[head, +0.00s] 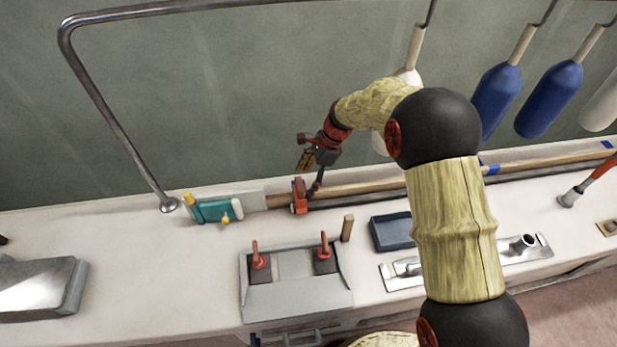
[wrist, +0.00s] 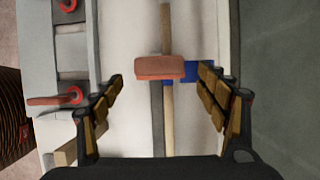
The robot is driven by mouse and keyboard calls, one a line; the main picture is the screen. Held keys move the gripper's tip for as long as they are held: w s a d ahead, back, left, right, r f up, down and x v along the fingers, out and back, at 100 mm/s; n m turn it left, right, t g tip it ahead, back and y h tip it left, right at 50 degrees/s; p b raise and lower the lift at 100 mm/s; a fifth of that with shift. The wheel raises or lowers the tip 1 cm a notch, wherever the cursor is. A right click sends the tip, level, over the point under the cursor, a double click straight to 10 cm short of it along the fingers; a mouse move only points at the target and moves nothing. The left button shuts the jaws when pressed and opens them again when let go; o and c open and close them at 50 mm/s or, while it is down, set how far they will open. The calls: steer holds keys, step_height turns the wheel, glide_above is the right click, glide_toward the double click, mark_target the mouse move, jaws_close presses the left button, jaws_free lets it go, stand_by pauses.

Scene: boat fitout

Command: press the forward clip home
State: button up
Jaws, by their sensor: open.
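An orange-red clip (head: 299,196) sits on a long wooden batten (head: 380,184) at the back of the white counter, beside a blue mark. In the wrist view the clip (wrist: 160,67) lies across the batten (wrist: 167,117), with a blue patch (wrist: 188,72) behind its right end. Whether the clip is fully seated cannot be told. My gripper (head: 312,169) is open and empty, close to the clip on its wall side. In the wrist view my gripper's fingers (wrist: 161,78) stand apart on either side of the clip, with gaps to both.
A grey panel with red-handled switches (head: 296,298), a small wooden block (head: 348,228) and a blue tray (head: 392,233) stand in front. A teal tool (head: 214,211) lies left, near a metal rail (head: 110,117). Blue and white floats (head: 497,97) hang above right.

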mark_target(300, 196)
steer(key=b+x, duration=0.2)
steer(key=x, duration=0.4)
steer(key=shift+f, duration=0.4)
steer(key=shift+c, duration=1.1)
steer(key=c, duration=1.4)
steer(key=shift+s+f, duration=0.15)
steer(key=shift+f, duration=0.6)
steer(key=o, duration=1.6)
steer(key=shift+r, duration=0.15)
